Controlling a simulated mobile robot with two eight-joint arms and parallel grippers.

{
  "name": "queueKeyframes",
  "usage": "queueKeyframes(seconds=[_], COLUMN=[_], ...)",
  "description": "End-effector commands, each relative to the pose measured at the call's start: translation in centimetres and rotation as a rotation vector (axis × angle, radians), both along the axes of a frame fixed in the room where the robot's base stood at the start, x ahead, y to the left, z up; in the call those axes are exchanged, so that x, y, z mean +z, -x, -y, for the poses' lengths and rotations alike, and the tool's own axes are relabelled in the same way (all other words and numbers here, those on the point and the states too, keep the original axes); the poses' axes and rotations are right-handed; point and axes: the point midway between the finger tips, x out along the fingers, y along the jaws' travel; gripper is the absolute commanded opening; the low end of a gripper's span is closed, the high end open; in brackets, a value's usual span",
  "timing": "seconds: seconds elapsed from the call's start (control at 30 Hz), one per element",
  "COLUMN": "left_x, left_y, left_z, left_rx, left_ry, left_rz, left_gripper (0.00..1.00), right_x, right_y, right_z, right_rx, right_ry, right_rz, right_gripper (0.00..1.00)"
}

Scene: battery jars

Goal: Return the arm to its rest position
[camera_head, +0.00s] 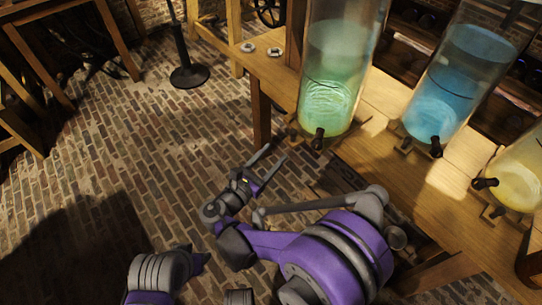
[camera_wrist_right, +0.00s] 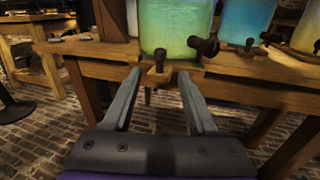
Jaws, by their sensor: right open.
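My right gripper (camera_head: 275,156) is open and empty, over the brick floor just left of the table in the head view. In the right wrist view its two fingers (camera_wrist_right: 159,76) stand apart with nothing held, pointing toward the tap of the green jar. A gap shows between the fingers and the jar. My right arm is bent, its purple and grey links at the bottom middle of the head view. Part of my left arm shows at the bottom left edge; its gripper is out of frame.
The wooden table (camera_head: 372,165) holds a green jar (camera_head: 333,95), a blue jar (camera_head: 450,95) and a yellow jar (camera_head: 520,175), each with a dark tap at the front. A black stand (camera_head: 188,75) is on the floor behind. The brick floor (camera_head: 110,165) at left is open.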

Motion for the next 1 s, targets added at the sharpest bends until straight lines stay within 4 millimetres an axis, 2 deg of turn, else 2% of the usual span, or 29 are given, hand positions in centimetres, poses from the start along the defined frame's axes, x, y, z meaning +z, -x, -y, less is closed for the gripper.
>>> queueKeyframes(seconds=[0.37,0.47,0.57,0.7,0.8,0.9,1.0], left_x=[0.0,0.0,0.0,0.0,0.0,0.0,0.0], left_y=[0.0,0.0,0.0,0.0,0.0,0.0,0.0], left_z=[0.0,0.0,0.0,0.0,0.0,0.0,0.0], left_rx=[0.000,0.000,0.000,0.000,0.000,0.000,0.000], left_ry=[0.000,0.000,0.000,0.000,0.000,0.000,0.000], left_rz=[0.000,0.000,0.000,0.000,0.000,0.000,0.000], left_gripper=[0.50,0.50,0.50,0.50,0.50,0.50,0.50], right_x=[0.0,-0.1,-0.5,-1.6,-2.4,-3.2,-4.0], right_y=[0.0,0.1,0.7,3.5,6.4,10.0,13.8], right_z=[0.4,2.4,6.2,11.9,15.0,17.3,18.6], right_rx=[-0.004,-0.031,-0.092,-0.235,-0.363,-0.518,-0.689], right_ry=[-0.014,-0.096,-0.275,-0.609,-0.852,-1.109,-1.360], right_rz=[-0.002,-0.014,-0.028,-0.018,0.016,0.078,0.167], right_gripper=[0.58,0.58,0.58,0.58,0.58,0.58,0.58])
